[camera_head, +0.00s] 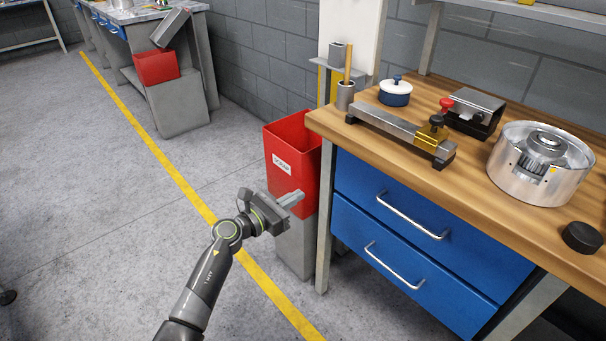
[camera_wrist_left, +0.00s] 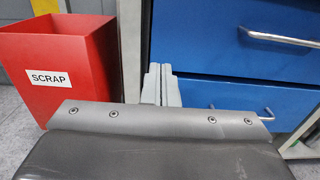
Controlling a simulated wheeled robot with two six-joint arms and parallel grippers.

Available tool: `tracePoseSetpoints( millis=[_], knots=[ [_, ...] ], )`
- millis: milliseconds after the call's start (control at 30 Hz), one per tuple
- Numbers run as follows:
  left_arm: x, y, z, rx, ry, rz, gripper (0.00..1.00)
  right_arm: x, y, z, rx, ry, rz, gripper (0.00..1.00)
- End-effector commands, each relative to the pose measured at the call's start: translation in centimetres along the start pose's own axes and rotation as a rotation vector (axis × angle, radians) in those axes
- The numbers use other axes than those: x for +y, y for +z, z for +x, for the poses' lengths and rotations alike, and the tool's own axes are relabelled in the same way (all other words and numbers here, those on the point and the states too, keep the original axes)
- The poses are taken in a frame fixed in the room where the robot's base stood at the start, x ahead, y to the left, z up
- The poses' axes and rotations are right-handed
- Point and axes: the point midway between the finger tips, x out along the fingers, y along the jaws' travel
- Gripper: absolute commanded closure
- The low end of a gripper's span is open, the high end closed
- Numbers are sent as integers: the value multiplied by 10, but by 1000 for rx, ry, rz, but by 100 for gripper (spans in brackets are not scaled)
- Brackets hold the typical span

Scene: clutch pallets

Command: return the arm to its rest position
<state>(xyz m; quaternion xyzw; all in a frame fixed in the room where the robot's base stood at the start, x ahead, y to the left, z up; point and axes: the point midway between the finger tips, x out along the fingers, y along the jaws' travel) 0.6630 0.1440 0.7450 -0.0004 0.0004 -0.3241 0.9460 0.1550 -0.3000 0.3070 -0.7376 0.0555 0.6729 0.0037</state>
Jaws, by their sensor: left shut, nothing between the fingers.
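My left arm comes in from the lower left in the head view. Its gripper (camera_head: 293,198) is shut and empty, in front of the red scrap bin near the workbench's left leg. In the left wrist view the two fingers (camera_wrist_left: 161,85) stand pressed together in front of the blue drawers, with the scrap bin to their left. My right gripper is not in view.
The red bin (camera_head: 283,150) labelled SCRAP stands on a grey base beside the workbench (camera_head: 470,190). The bench has blue drawers (camera_head: 400,215) with protruding handles. A metal housing (camera_head: 541,165) and a clamp fixture (camera_head: 400,130) stand on top. Open floor lies left.

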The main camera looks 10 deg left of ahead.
Motion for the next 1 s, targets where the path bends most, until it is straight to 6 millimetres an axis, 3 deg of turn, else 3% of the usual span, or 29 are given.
tracePoseSetpoints(
  millis=[167,267,367,533,667,867,1000],
  knots=[
    [2,-6,-5,-4,17,-44,100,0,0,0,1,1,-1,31],
    [8,-23,-19,-28,81,-210,100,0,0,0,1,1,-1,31],
    [22,-58,-46,-73,209,-507,100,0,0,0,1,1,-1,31],
    [43,-146,-121,-183,526,-1121,100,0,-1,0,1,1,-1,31],
    [40,-220,-189,-284,797,-1529,100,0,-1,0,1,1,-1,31],
    [0,-321,-297,-472,1241,-2018,100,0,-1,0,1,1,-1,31],
    [-50,-376,-370,-635,1577,-2266,100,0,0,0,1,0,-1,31]
  ],
)
